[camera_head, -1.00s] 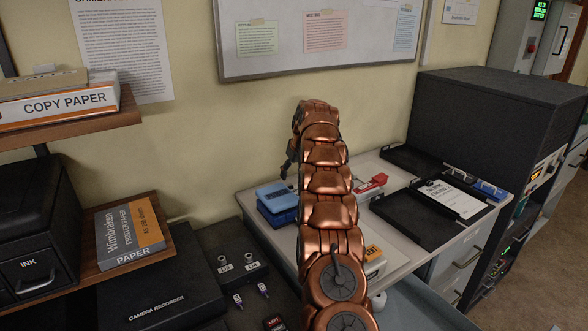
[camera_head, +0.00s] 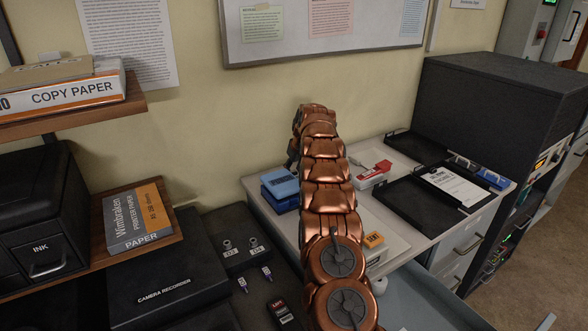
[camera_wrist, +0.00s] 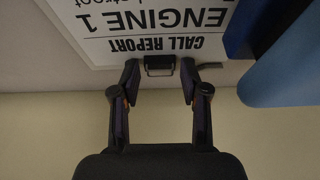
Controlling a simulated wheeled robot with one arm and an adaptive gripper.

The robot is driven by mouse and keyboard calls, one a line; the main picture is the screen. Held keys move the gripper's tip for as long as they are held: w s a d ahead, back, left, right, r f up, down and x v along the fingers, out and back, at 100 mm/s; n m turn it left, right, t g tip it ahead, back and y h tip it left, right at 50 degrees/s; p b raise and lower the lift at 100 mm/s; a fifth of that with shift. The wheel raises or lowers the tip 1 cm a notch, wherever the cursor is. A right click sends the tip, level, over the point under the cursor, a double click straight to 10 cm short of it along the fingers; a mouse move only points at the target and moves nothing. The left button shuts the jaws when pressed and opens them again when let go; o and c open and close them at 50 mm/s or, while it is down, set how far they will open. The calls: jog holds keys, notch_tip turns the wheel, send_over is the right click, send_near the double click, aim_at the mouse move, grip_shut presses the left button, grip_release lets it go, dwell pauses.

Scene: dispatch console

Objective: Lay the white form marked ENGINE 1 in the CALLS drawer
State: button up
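The white form marked CALL REPORT ENGINE 1 (camera_wrist: 150,22) lies on a pale surface at the top of the wrist view, upside down in the picture. A black clip (camera_wrist: 160,66) sits at its near edge. My gripper (camera_wrist: 160,78) is open, with a finger on either side of the clip and small gaps showing. In the head view my copper arm hides this form and most of the gripper. A pale blue-grey open drawer (camera_head: 430,305) is at the lower right; no label on it is legible.
Blue boxes (camera_head: 281,186) stand left of my arm on the desk. A red-and-white item (camera_head: 372,176) and black trays (camera_head: 402,207) lie to the right, one tray holding a white paper (camera_head: 452,186). A dark cabinet (camera_head: 495,105) stands behind. Shelves are at left.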

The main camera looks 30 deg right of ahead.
grip_shut()
dwell(0.5)
jog(key=shift+s+d+r+p, duration=0.1)
jog(key=shift+d+r+p, duration=0.05)
jog(key=shift+d+p, duration=1)
jog(key=shift+d, duration=0.25)
jog(key=shift+d+p, duration=0.95)
jog(key=shift+p, duration=0.8)
